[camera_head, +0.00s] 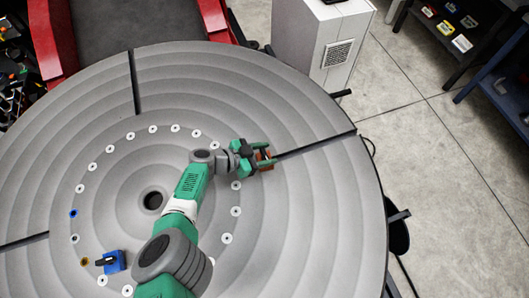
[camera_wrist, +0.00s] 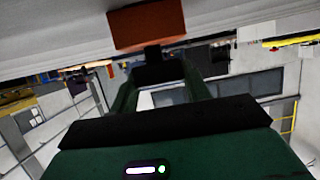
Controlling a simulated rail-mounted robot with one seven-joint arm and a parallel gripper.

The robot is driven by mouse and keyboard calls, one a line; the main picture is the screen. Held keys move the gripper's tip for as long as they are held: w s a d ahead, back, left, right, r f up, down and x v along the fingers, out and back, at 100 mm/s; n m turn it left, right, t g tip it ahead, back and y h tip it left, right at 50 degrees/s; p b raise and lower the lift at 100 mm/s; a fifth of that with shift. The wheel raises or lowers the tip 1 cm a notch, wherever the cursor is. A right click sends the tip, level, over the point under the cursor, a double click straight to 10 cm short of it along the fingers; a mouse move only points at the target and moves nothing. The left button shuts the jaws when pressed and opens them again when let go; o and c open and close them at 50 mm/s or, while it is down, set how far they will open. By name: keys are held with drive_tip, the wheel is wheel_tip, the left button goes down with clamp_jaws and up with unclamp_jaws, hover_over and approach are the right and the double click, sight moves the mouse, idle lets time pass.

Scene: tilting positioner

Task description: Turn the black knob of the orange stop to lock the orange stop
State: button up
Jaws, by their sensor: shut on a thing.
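The orange stop (camera_head: 266,165) sits on the round grey plate (camera_head: 300,225), near the inner end of a dark slot on the right side. In the wrist view the orange stop (camera_wrist: 147,25) is a plain block at the top, with its black knob (camera_wrist: 152,52) sticking out below it. My gripper (camera_wrist: 155,73) is shut on the black knob, its green fingers reaching up to it. In the head view my gripper (camera_head: 258,152) covers part of the stop, and the knob cannot be made out there.
A blue stop (camera_head: 115,261) with a black knob stands at the plate's lower left. A ring of white-rimmed holes (camera_head: 236,211) runs around the plate's centre hole (camera_head: 153,200). A white cabinet (camera_head: 320,40) stands beyond the plate. The plate's right part is clear.

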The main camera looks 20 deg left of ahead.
drive_tip(key=o, duration=1)
